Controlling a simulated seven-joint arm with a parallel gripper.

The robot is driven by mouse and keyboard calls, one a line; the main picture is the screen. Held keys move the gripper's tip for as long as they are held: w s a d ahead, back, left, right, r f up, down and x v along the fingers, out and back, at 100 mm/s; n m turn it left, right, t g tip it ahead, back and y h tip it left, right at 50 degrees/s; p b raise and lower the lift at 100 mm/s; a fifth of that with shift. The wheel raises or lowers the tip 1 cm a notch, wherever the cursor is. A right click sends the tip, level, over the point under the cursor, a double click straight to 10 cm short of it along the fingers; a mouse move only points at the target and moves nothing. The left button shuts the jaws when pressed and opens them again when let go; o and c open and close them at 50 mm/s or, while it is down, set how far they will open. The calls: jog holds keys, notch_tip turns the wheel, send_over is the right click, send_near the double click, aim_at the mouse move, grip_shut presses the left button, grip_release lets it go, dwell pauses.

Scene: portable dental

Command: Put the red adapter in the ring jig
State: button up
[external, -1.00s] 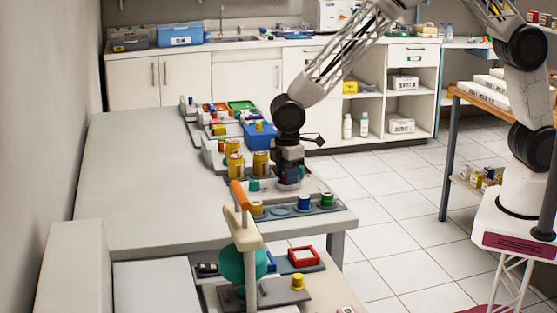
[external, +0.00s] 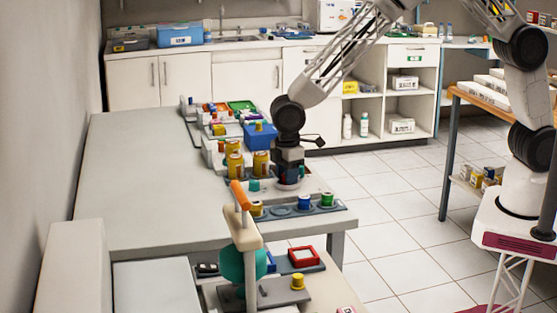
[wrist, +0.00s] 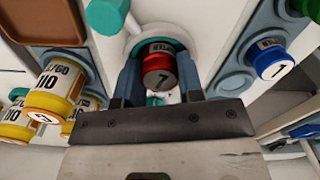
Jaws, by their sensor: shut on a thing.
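The red adapter (wrist: 158,72) is a short red cylinder with a grey labelled band and a dark mark on its end. My gripper (wrist: 159,62) is shut on it, with one blue-grey finger on each side.
A blue-grey rack (external: 328,207) with yellow, blue and green adapters stands in front of my gripper. The blue adapter (wrist: 272,62) is at right in the wrist view. Yellow labelled bottles (external: 261,164) stand close to the left. The table's left part (external: 140,190) is clear.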

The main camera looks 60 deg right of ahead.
jog(key=o, duration=1)
jog(key=shift+r, duration=0.1)
jog(key=shift+r, duration=3.85)
